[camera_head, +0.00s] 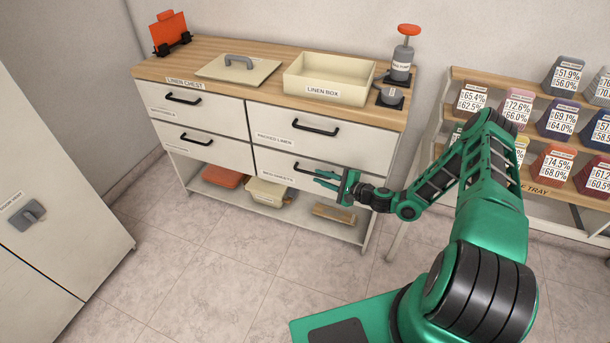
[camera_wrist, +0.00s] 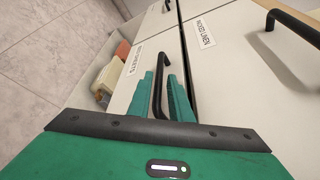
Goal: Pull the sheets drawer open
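The sheets drawer (camera_head: 272,163) is the lower right drawer of the white linen chest. It looks shut and flush with the front. Its label (camera_wrist: 134,62) shows in the wrist view. Its black bar handle (camera_head: 299,168) is partly hidden by my gripper in the head view. My gripper (camera_head: 320,178) is at this handle, its green fingers pointing at the drawer front. In the wrist view the handle (camera_wrist: 159,82) lies between the two fingers (camera_wrist: 161,82), which stand apart on either side of it. Firm contact cannot be made out.
The packed linen drawer (camera_head: 318,130) above is shut, with its own handle (camera_head: 315,127). A shelf below holds a cream container (camera_head: 267,193) and an orange one (camera_head: 222,177). A sloped display rack (camera_head: 540,187) stands right of the chest. The tiled floor before the chest is clear.

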